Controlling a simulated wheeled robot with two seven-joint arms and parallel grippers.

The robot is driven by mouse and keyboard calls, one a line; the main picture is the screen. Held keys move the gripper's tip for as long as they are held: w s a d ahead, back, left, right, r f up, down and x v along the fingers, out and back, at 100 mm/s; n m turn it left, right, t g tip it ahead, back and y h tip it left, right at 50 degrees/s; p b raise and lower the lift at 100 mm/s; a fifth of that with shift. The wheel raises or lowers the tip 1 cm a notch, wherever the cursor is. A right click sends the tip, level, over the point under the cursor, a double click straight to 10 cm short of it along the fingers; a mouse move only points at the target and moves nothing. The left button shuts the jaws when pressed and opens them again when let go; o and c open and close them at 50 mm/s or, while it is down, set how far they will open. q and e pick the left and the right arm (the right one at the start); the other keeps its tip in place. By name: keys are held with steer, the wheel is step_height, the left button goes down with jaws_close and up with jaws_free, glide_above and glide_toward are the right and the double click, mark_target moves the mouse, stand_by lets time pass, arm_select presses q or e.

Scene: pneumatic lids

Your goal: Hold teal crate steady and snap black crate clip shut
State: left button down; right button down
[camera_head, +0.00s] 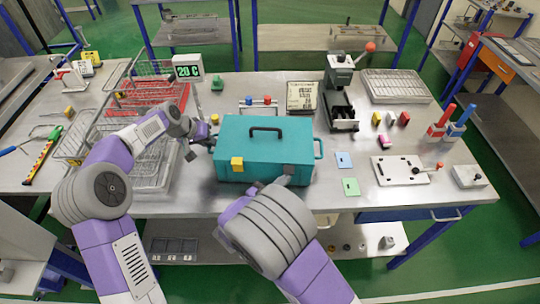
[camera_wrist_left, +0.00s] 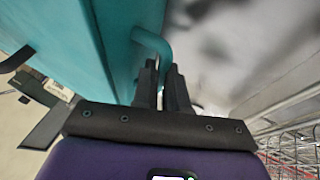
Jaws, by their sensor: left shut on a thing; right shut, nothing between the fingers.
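The teal crate (camera_head: 262,140) stands on the metal table with its lid down and a black handle (camera_head: 266,130) on top. A yellow clip (camera_head: 237,163) sits on its front face, left of the middle. My left gripper (camera_head: 211,143) is shut on the teal side handle at the crate's left end; in the left wrist view its fingers meet that handle (camera_wrist_left: 153,45). My right gripper (camera_head: 285,176) is shut and empty, close to the right part of the crate's front face. The black clip is not clearly visible; the right gripper covers that area.
Wire baskets (camera_head: 160,160) stand close on the left. A black and grey press (camera_head: 340,95) with a red knob is behind the crate to the right. Blue (camera_head: 343,160) and green (camera_head: 351,187) cards lie right of the crate, beside a white plate (camera_head: 400,170).

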steer(key=shift+w+r, duration=0.25)
steer(key=shift+w, duration=0.15)
stand_by(0.7)
steer(key=shift+s+a, duration=0.2)
steer(key=shift+s, duration=2.35)
arm_select(q)
steer(key=c, duration=1.1)
jaws_free()
arm_select(e)
steer(key=v, duration=1.2)
